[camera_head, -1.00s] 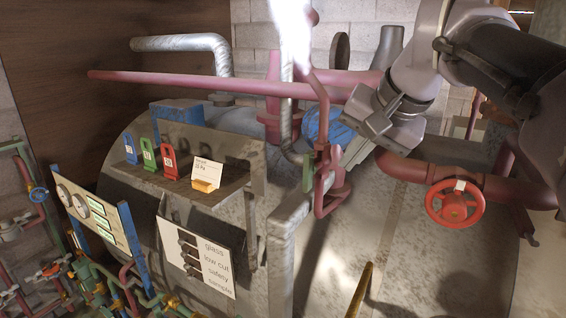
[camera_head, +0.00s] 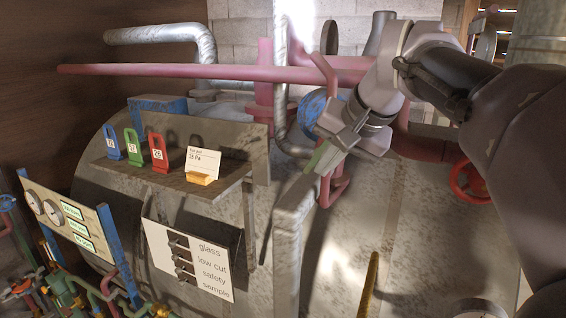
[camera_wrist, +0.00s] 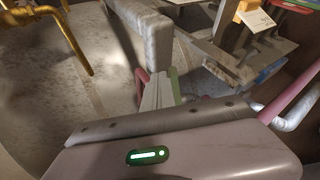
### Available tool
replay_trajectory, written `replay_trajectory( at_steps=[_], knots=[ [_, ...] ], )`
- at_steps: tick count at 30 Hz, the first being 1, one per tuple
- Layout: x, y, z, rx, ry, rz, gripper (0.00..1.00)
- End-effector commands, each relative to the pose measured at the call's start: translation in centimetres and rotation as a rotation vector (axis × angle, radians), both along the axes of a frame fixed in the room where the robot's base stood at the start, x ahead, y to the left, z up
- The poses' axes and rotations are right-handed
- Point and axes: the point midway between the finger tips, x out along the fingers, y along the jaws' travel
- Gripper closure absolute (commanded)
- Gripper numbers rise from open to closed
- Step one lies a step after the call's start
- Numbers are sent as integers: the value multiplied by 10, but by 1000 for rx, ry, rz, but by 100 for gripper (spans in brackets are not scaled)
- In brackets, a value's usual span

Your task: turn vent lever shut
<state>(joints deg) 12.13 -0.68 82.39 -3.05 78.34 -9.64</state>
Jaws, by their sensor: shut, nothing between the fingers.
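A green lever (camera_head: 316,157), which looks like the vent lever, sits on a thin red pipe (camera_head: 333,190) beside the grey vertical post. My gripper (camera_head: 323,165) is shut and empty, with its fingers right at the lever, partly covering it. In the wrist view, the shut fingers (camera_wrist: 158,92) lie close beside the green lever (camera_wrist: 176,84). I cannot tell whether they touch it. The lever's pivot is hidden behind the fingers.
A shelf (camera_head: 225,180) with blue, green and red tags and a card (camera_head: 203,160) stands to the left. A red handwheel (camera_head: 468,180) is at the right, partly behind my arm. A yellow rod (camera_head: 370,280) rises in front. A pink pipe (camera_head: 200,71) crosses behind.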

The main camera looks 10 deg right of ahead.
Motion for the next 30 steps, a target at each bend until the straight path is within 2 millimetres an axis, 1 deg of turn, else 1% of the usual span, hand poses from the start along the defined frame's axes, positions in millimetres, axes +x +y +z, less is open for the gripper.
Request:
replay_trajectory(
  at_steps=[8, 14, 21, 30],
  knots=[
    [0, -1, -2, 8, -7, -2, 100],
    [0, -2, -9, 69, -49, -3, 100],
    [1, 0, -21, 228, -154, -3, 100],
    [4, 4, -31, 466, -314, -2, 100]
  ],
)
